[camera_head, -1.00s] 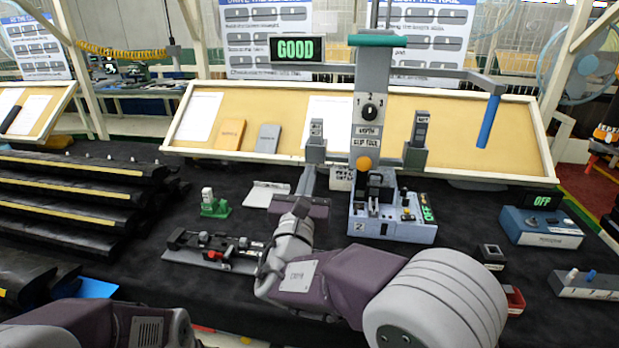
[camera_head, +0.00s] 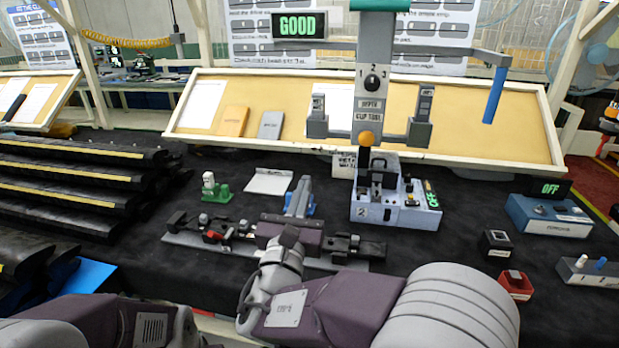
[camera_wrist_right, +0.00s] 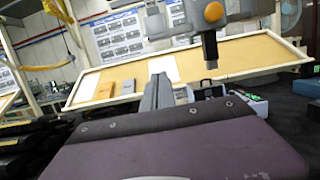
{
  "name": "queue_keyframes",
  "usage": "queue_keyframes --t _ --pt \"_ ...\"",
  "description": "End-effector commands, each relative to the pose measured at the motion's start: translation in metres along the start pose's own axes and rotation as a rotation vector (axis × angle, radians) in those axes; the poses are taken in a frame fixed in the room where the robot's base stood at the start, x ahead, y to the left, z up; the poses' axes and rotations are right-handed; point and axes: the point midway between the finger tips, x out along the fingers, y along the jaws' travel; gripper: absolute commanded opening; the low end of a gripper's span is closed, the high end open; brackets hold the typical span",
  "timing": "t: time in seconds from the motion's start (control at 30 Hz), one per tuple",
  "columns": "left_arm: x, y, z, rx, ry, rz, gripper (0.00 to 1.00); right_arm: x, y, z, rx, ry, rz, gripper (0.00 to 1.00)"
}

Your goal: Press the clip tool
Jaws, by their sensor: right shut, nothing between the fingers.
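The clip tool (camera_head: 371,108) is a grey press column behind a blue base (camera_head: 385,212) marked 2. It has a dial, a "CLIP TOOL" label, an orange knob (camera_head: 367,138) and a dark ram below it. A side bar ends in a hanging blue handle (camera_head: 495,95). A display (camera_head: 299,25) reads GOOD. My right gripper (camera_head: 301,190) is shut and empty, left of the blue base and apart from it. It also shows in the right wrist view (camera_wrist_right: 157,92), with the tool's column at upper right. My left arm shows at lower left; its gripper is out of frame.
A rail fixture (camera_head: 200,240) lies partly behind my right wrist. A green and white piece (camera_head: 215,188) and a white plate (camera_head: 269,181) stand behind it. Stepped black racks (camera_head: 70,185) fill the left. A blue box (camera_head: 548,215) with an OFF display and a red bin (camera_head: 515,284) stand right.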

Motion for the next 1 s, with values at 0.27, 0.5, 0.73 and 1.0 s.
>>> queue_keyframes --t 0.27,0.5,0.73,1.0 --pt "0.003 0.0 0.0 0.0 0.0 0.0 0.0 -0.028 0.0 -0.001 -0.001 0.001 -0.001 0.0" --pt "0.003 0.0 0.0 0.0 0.0 0.0 0.0 -0.028 -0.001 -0.001 -0.002 0.001 -0.002 0.0" --pt "-0.021 0.0 -0.002 0.0 0.0 0.0 0.0 0.013 -0.057 0.02 -0.024 -0.005 -0.152 0.0" --pt "-0.063 0.001 -0.007 0.0 0.0 0.0 0.0 -0.004 -0.287 -0.037 0.067 0.352 -0.833 0.0"
